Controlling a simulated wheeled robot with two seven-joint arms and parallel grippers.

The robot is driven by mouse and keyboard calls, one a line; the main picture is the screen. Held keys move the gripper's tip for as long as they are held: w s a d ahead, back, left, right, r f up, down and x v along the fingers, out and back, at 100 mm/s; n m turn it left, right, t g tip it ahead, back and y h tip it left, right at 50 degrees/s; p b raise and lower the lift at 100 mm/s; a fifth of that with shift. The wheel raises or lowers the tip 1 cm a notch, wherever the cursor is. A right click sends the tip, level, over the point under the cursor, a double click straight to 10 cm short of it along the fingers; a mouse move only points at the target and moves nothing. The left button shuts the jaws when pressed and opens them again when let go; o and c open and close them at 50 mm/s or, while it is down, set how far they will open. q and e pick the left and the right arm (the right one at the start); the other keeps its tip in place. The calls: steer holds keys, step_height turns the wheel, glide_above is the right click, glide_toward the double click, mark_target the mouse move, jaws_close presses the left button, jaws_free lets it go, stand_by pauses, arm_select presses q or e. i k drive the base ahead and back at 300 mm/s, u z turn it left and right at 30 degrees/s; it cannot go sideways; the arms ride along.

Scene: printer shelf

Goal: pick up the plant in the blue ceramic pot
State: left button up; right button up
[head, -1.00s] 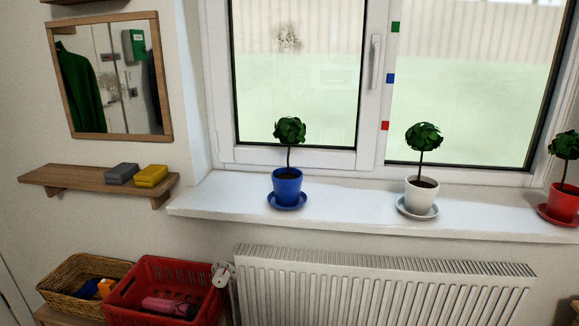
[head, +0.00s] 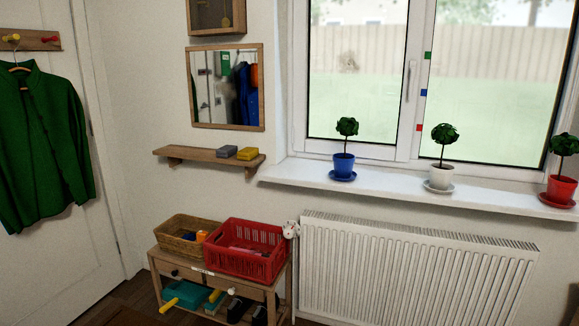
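The plant in the blue pot (head: 344,165) stands upright on a blue saucer (head: 342,177) on the white windowsill (head: 400,189), left of the other two plants. It has a thin stem and a round dark green crown (head: 347,127). A similar plant in a white pot (head: 441,176) stands in the middle of the sill, and one in a red pot (head: 561,189) stands at the right. Neither of my grippers is in the head view.
A white radiator (head: 415,270) is below the sill. At its left a wooden bench (head: 153,272) bears a wicker basket (head: 178,241) and a red crate (head: 240,264). A wall shelf (head: 185,154) holds grey and yellow blocks. The sill between the blue and white pots is free.

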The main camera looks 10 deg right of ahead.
mark_target(343, 162)
steer(key=u, duration=0.8)
steer(key=i, duration=1.5)
steer(key=z, duration=0.4)
